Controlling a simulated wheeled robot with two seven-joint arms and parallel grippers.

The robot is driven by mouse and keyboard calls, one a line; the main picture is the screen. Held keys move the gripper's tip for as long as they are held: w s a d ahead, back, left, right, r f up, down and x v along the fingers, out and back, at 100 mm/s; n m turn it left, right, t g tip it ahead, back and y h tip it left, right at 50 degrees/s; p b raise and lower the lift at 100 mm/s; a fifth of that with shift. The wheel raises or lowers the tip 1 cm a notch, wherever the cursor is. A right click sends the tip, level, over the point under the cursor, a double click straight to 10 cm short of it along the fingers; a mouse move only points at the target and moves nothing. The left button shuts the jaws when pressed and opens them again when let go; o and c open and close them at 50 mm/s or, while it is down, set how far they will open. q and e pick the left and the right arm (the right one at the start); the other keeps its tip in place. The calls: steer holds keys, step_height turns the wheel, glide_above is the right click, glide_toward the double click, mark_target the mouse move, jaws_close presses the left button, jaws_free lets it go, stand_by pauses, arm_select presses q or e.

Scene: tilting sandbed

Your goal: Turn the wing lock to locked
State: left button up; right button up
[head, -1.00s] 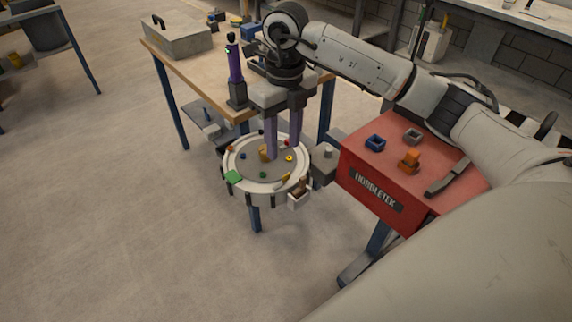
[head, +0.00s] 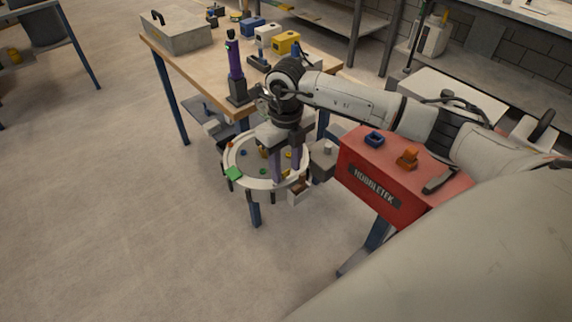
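The round sandbed (head: 238,179) has a pale rim and a grey bed with small coloured pieces in it. At its front right rim is a small white block with a brown piece on it (head: 299,192); this may be the wing lock, but it is too small to tell its setting. My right gripper (head: 286,175) points down over the right part of the bed, close to that block. Its two purple fingers are apart, with nothing visible between them. I cannot tell whether they touch anything. My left gripper is not in view.
A grey box with a pale knob (head: 323,156) stands right of the bed. Behind is a wooden table (head: 203,68) with a purple upright tool (head: 236,58). Floor in front is clear.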

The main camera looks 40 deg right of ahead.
jaws_close()
